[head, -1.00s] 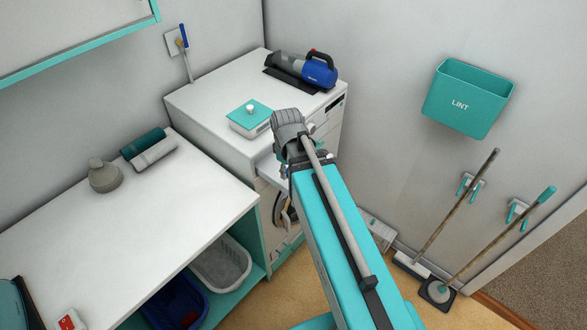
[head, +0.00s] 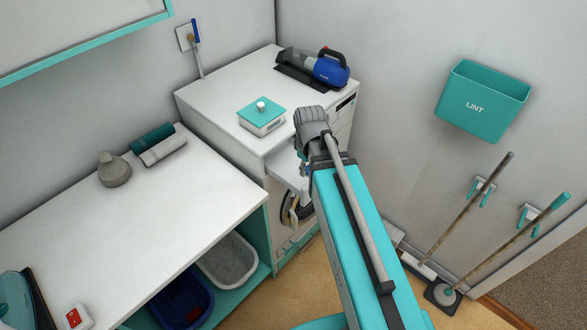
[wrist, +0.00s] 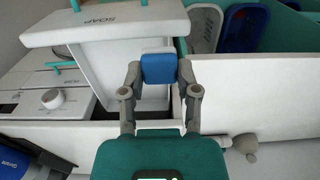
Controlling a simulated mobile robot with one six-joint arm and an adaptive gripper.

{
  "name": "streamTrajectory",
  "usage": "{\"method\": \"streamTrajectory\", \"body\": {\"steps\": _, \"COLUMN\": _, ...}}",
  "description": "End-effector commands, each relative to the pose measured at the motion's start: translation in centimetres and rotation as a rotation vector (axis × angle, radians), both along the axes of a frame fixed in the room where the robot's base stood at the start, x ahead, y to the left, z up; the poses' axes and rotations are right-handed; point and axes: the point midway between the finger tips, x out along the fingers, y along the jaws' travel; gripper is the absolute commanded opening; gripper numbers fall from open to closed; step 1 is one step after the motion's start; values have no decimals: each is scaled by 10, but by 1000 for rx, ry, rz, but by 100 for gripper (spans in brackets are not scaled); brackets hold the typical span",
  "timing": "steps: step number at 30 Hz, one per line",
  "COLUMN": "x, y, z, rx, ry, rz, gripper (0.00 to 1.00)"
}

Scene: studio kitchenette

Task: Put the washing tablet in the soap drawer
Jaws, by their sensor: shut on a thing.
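The washing tablet (wrist: 158,68) is a blue block with rounded edges. My gripper (wrist: 161,72) is shut on it, with one finger on each side. The soap drawer (wrist: 108,52) is white, with a teal handle and a SOAP label on its front, and it is pulled open. In the wrist view the tablet overlaps the right part of the drawer; its height above it is hard to tell. In the head view the open drawer (head: 286,168) sticks out of the washing machine (head: 222,87), and my arm hides most of the gripper and the tablet.
A white box with a teal lid (head: 262,113) and a blue handheld vacuum (head: 325,68) stand on the machine. A white counter (head: 150,215) adjoins it at left, with baskets (head: 228,258) below. A lint bin (head: 485,100) hangs on the right wall, above brooms.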

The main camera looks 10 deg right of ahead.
Motion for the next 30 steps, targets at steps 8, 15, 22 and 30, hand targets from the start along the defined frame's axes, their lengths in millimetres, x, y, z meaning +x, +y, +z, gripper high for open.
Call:
{"method": "streamTrajectory", "body": {"steps": 8, "x": 11, "y": 1, "z": -6, "rx": 0, "ry": 0, "rz": 1, "gripper": 9}}
{"method": "streamTrajectory", "body": {"steps": 15, "x": 48, "y": 4, "z": -23, "rx": 0, "ry": 0, "rz": 1, "gripper": 9}}
{"method": "streamTrajectory", "body": {"steps": 22, "x": 88, "y": 7, "z": -41, "rx": 0, "ry": 0, "rz": 2, "gripper": 9}}
{"method": "streamTrajectory", "body": {"steps": 30, "x": 110, "y": 9, "z": -67, "rx": 0, "ry": 0, "rz": 3, "gripper": 9}}
